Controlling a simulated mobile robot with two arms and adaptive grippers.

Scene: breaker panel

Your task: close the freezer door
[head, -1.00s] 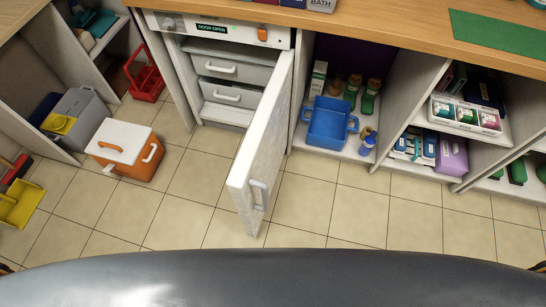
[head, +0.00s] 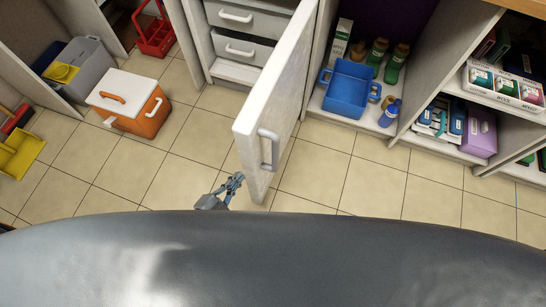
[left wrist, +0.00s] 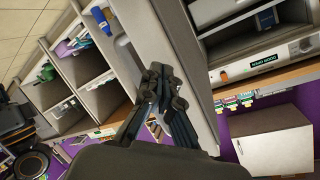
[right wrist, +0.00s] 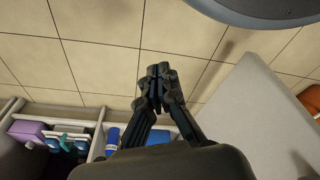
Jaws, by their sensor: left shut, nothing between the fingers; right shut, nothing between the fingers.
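The white freezer door (head: 285,85) stands wide open, swung out into the room, with its grey handle (head: 268,149) on the right-hand face near the free edge. White drawers (head: 243,50) show inside the freezer. My left gripper (head: 235,180) is shut and empty, low beside the door's free edge, on its left in the head view. In the left wrist view the shut left fingers (left wrist: 161,75) overlap the pale door (left wrist: 180,45); contact cannot be told. My right gripper (right wrist: 158,74) is shut and empty, with the pale door panel (right wrist: 262,115) to its right; the head view does not show it.
An orange cooler (head: 135,108) with a white lid stands on the floor to the left, near a grey bin (head: 78,68) and a red caddy (head: 153,35). A blue bin (head: 349,90) and bottles sit in the open cupboard right of the door. Tiled floor around the door is clear.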

